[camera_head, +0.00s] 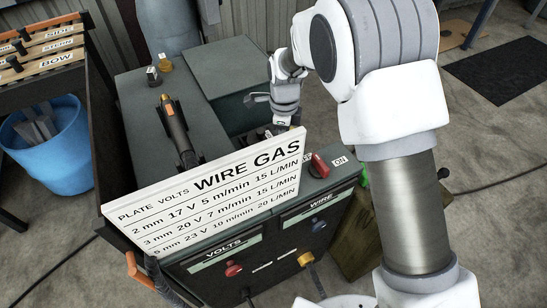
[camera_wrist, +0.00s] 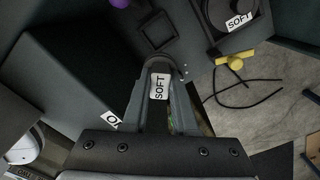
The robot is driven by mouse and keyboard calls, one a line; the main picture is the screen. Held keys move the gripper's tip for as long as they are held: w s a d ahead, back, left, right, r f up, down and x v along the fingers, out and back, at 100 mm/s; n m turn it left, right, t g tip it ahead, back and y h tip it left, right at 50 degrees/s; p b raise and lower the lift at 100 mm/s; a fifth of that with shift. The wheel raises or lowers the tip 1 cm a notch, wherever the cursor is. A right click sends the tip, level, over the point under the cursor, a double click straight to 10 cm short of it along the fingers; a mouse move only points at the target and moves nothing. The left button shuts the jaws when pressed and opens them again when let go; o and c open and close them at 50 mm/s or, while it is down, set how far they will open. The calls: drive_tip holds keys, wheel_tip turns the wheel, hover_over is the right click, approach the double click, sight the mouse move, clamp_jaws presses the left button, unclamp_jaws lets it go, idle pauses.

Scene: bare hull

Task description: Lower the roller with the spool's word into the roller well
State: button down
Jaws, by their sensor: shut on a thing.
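In the wrist view my gripper (camera_wrist: 162,100) is shut on a dark roller with a white tag (camera_wrist: 159,86) reading SOFT. A small raised dark square frame (camera_wrist: 154,31), which looks like the roller well, lies just ahead of the fingertips. The roller appears apart from it, though its height is hard to judge. A dark round spool (camera_wrist: 214,10) at the upper right also has a tag reading SOFT. In the head view my gripper (camera_head: 286,108) is over the machine behind the white board; the roller and well are largely hidden there.
The white settings board (camera_head: 205,187) stands along the machine's front top edge, close to my gripper. A red switch (camera_head: 319,166) is at its right. A yellow part (camera_wrist: 235,60) sits below the spool. A torch-like tool (camera_head: 178,130) lies left on the machine top.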

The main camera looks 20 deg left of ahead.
drive_tip(key=shift+m, duration=0.6)
drive_tip(key=f, duration=0.1)
drive_tip(key=a+f, duration=0.1)
drive_tip(key=f, duration=0.1)
drive_tip(key=s+a+f+b, duration=0.1)
drive_tip(key=shift+a+f, duration=0.15)
drive_tip(key=shift+a, duration=0.1)
drive_tip(key=shift+f+b, duration=2.3)
drive_tip(key=shift+f, duration=2.15)
drive_tip(key=shift+f, duration=0.55)
drive_tip(key=shift+c, duration=0.6)
unclamp_jaws()
drive_tip(key=shift+r, duration=0.1)
